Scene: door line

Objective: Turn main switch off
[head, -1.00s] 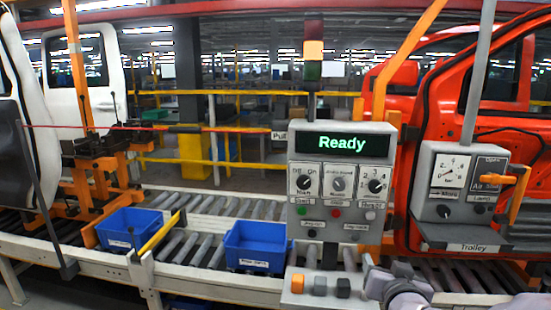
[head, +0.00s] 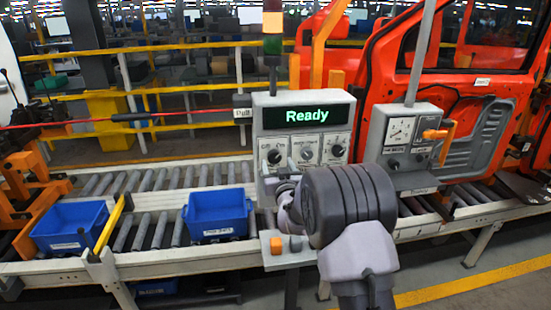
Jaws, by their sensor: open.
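The main switch (head: 274,156) is the left black rotary knob on the grey control panel, with Off and On marked above it. Its pointer is too small to read surely. The display (head: 305,116) above it glows green with "Ready". My gripper (head: 273,181) is at the panel's lower left, just below the main switch, open and seen small from behind. I cannot tell whether it touches the panel. My arm hides the lower panel with its buttons.
Two more knobs (head: 305,153) sit right of the main switch. A gauge box (head: 401,140) with an orange handle stands further right, before the orange car door (head: 395,75). Blue bins (head: 217,214) rest on the roller conveyor (head: 150,235). A small shelf (head: 285,262) juts out below the panel.

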